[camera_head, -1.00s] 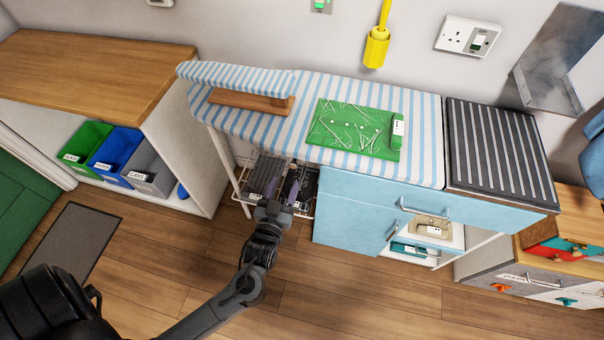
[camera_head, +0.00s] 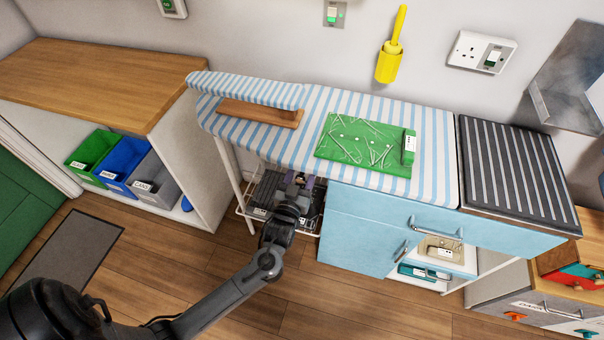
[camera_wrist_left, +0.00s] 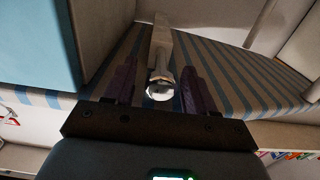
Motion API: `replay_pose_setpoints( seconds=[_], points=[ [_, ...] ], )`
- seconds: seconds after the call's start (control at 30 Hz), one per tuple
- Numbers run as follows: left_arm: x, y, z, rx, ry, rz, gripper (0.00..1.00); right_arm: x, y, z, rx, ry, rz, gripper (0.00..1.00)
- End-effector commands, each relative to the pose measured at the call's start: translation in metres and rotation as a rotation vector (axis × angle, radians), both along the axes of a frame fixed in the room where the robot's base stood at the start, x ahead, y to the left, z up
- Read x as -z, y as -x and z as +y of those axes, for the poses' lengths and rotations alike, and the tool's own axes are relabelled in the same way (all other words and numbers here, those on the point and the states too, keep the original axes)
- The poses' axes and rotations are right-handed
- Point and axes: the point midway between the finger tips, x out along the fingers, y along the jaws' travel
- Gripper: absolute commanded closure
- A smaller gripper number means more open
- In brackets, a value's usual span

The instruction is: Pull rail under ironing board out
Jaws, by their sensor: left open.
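The blue-and-white striped ironing board (camera_head: 265,137) spans the centre of the head view. In the left wrist view, a pale rail (camera_wrist_left: 161,42) with a round chrome end (camera_wrist_left: 160,88) runs along the striped board surface (camera_wrist_left: 222,75). My left gripper (camera_head: 300,180) is at the board's front edge, above the wire rack. In the left wrist view its two purple fingers (camera_wrist_left: 160,68) are open, one on each side of the rail's end, with gaps visible. The rail is hidden in the head view. My right gripper is not in view.
A blue cabinet (camera_head: 365,220) stands just right of the gripper. A wire rack (camera_head: 268,190) and a white leg (camera_head: 231,165) are below the board. A green mat (camera_head: 345,145) lies on top. The wooden floor (camera_head: 190,265) in front is clear.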

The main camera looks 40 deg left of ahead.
Motion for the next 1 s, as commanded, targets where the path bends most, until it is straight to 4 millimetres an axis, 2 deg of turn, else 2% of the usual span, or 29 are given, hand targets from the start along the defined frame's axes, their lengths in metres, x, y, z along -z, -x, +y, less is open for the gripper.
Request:
replay_pose_setpoints(
  seconds=[0.13,0.47,0.8,1.0],
  points=[
    [-0.0001,-0.0073,0.0035,-0.001,-0.001,0.000,0.45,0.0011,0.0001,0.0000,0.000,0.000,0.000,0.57],
    [-0.0001,-0.0086,0.0041,-0.001,0.000,0.000,0.46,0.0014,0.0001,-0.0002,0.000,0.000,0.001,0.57],
    [-0.0001,-0.0085,0.0040,-0.001,0.000,0.000,0.98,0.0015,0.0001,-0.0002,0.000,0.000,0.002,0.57],
    [-0.0002,-0.0085,0.0038,0.000,0.000,0.000,1.00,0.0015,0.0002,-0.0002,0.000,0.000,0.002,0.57]
  ],
)
